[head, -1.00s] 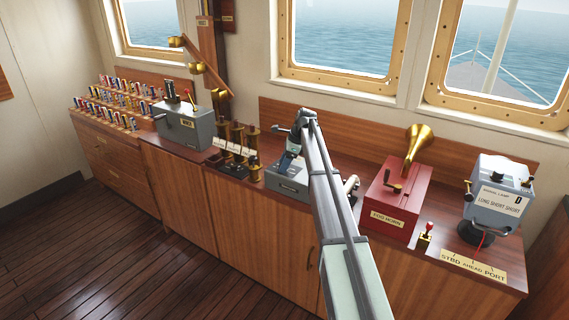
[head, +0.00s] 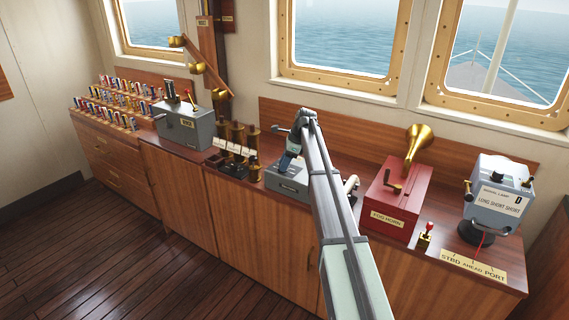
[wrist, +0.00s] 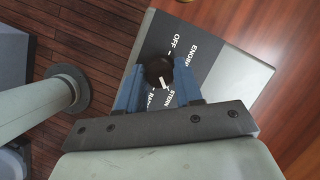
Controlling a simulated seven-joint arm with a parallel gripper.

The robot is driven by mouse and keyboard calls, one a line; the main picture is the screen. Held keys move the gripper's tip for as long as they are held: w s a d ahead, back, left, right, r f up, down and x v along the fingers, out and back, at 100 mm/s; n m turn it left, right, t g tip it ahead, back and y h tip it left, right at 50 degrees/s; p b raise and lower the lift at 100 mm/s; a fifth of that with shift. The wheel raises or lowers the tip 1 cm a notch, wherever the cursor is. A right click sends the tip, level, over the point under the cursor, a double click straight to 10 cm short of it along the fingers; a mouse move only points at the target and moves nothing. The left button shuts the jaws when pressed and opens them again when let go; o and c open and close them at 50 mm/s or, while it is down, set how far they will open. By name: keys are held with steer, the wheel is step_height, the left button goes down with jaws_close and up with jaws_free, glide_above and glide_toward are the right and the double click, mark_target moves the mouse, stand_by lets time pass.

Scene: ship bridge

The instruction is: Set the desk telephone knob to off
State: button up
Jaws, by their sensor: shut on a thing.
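The desk telephone is a grey box (head: 288,188) on the counter, partly hidden by my arm in the head view. In the wrist view its dark face plate (wrist: 208,62) carries white labels reading OFF and, partly cut off or hidden, ENGIN, STERN and one more. The round black knob (wrist: 155,68) has a white pointer mark, which lies on the side away from OFF, toward the STERN label. My gripper (wrist: 157,78) is shut on the knob, a blue finger on each side. It also shows over the box in the head view (head: 287,163).
A red fog horn box (head: 390,204) with a brass horn stands right of the telephone. A small red-topped lever (head: 427,234) and a grey signal lamp (head: 497,195) are farther right. Brass-and-black instruments (head: 238,150) and a grey box (head: 184,127) stand left.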

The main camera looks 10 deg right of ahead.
steer(key=n, duration=0.2)
steer(key=n+g, duration=0.1)
steer(key=n, duration=0.1)
steer(key=n+g, duration=0.1)
steer(key=shift+w+n, duration=0.25)
steer(key=shift+n, duration=0.15)
steer(key=n+g, duration=0.1)
steer(key=n, duration=0.2)
steer(key=n+g+h, duration=0.1)
steer(key=n, duration=0.2)
steer(key=shift+w+h, duration=0.1)
steer(key=shift+h, duration=0.2)
steer(key=shift+n, duration=0.4)
steer(key=o, duration=1)
steer(key=shift+a, duration=0.1)
steer(key=shift+o, duration=0.2)
